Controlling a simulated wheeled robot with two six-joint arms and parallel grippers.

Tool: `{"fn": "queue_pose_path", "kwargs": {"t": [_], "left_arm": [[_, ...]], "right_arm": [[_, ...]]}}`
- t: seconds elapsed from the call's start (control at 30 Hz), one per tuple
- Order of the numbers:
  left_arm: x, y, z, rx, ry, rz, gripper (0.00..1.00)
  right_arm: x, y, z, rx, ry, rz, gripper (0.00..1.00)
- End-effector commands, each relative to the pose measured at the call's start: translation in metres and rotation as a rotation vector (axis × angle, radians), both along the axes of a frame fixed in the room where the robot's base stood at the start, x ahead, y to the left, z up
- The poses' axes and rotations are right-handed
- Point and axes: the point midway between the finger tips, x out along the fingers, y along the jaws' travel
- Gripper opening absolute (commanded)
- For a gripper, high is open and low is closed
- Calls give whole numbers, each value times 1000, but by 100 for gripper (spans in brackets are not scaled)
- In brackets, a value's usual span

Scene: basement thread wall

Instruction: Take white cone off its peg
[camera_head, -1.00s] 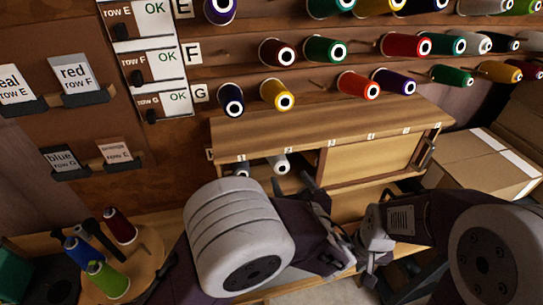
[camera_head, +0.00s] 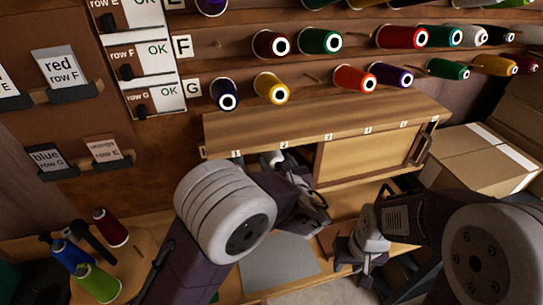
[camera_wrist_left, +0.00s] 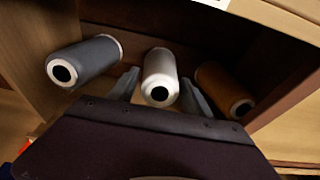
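The white cone (camera_wrist_left: 160,76) sits on its peg in an open compartment, between a grey cone (camera_wrist_left: 84,60) and a brown cone (camera_wrist_left: 224,90) in the left wrist view. My left gripper (camera_wrist_left: 159,82) is open, with one finger on each side of the white cone. I cannot tell whether the fingers touch it. In the head view only a small pale part of the white cone (camera_head: 274,158) shows above my left arm, which hides the rest. My right gripper (camera_head: 350,262) hangs low at the right of the left one, away from the cones; its fingers are unclear.
The compartment lies under a wooden ledge (camera_head: 320,122) with numbered tags, beside a closed sliding panel (camera_head: 365,162). Rows of coloured cones cover the wall above. A round stand with red (camera_head: 110,228), blue and green cones is at lower left. A cardboard box (camera_head: 480,160) stands at right.

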Motion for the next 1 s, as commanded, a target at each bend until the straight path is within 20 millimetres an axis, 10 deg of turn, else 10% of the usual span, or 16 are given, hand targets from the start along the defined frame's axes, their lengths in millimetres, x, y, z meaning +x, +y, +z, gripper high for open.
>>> {"fn": "queue_pose_path", "kwargs": {"t": [0.13, 1.0], "left_arm": [[0, 0, 0, 0, 0, 0, 14], [-71, -24, 17, -1, 0, -3, 14]], "right_arm": [[0, 0, 0, 0, 0, 0, 34], [0, 0, 16, 0, 0, 0, 34]]}}
